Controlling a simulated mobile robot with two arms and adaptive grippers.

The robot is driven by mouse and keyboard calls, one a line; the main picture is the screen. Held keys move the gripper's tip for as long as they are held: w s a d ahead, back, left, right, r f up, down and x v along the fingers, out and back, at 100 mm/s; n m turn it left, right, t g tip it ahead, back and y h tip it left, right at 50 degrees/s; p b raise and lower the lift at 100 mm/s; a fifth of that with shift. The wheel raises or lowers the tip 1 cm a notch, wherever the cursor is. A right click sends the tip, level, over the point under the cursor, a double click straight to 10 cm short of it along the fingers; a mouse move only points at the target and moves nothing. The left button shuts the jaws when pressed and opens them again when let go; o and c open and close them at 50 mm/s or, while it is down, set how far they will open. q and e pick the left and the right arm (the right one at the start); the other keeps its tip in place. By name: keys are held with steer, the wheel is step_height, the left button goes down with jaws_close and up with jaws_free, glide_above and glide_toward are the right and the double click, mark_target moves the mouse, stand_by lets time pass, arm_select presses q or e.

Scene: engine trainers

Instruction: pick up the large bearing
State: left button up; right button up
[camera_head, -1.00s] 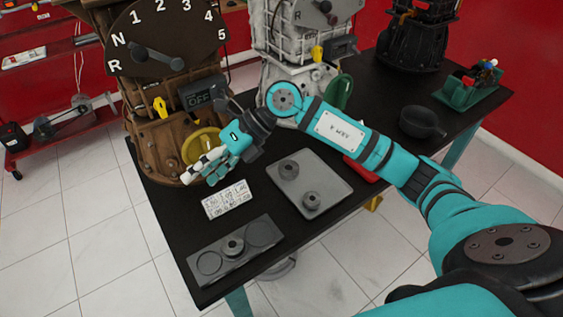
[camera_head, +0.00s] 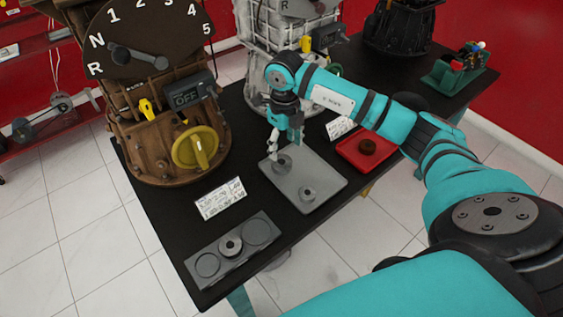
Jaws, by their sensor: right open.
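A grey tray (camera_head: 325,180) on the black table holds two dark round bearings. One bearing (camera_head: 282,164) is near the tray's back left, and the other (camera_head: 307,193) is nearer the front. They look close in size, so I cannot be sure which is the large one. My right gripper (camera_head: 280,154) is open and points down at the back-left bearing, its fingers close to it. I cannot tell whether they touch. A third bearing-like piece (camera_head: 231,245) sits in the middle of a grey plate (camera_head: 219,262) with round recesses. My left gripper is out of view.
A brown gearbox (camera_head: 153,130) with a yellow handwheel (camera_head: 195,149) stands at left, and a pale gearbox (camera_head: 256,62) behind. A white label card (camera_head: 220,199) lies left of the tray. A red tray (camera_head: 349,152) holding a brown round part (camera_head: 368,147) is at right.

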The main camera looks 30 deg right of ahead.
mark_target(282, 161)
steer(key=shift+f, duration=0.85)
steer(key=f, duration=0.2)
steer(key=w+f+p, duration=0.1)
steer(key=f, duration=0.1)
steer(key=shift+a+f, duration=0.1)
steer(key=shift+f, duration=0.6)
steer(key=shift+c, duration=0.4)
steer(key=c, duration=1)
steer(key=shift+w+r, duration=0.1)
steer(key=shift+r, duration=0.05)
